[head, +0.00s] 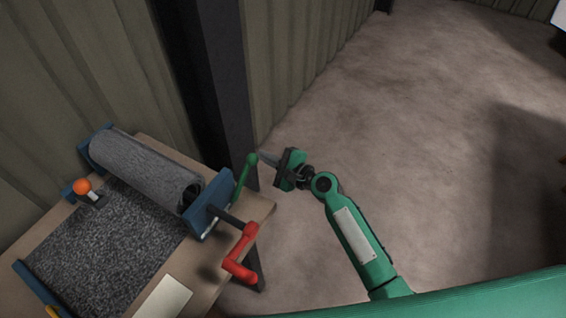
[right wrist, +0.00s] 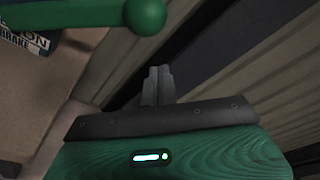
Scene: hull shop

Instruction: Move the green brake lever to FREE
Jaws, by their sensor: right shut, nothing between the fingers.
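The green brake lever (head: 244,178) stands up beside the blue end bracket of the roller, with a round green knob at its top. A label by the lever shows part of the words "ON" and "BRAKE" (right wrist: 22,42). My right gripper (head: 264,157) is shut and empty, its fingertips just right of the knob in the head view. In the wrist view the fingertips (right wrist: 158,72) lie below the knob with a gap in the picture. My left gripper is not in view.
A grey fabric roll (head: 145,170) sits between blue brackets on the bench (head: 205,275). A red crank (head: 240,252) sticks out in front of the lever. An orange knob (head: 83,187) is at left. A dark post (head: 217,80) stands behind. Open floor (head: 440,120) lies to the right.

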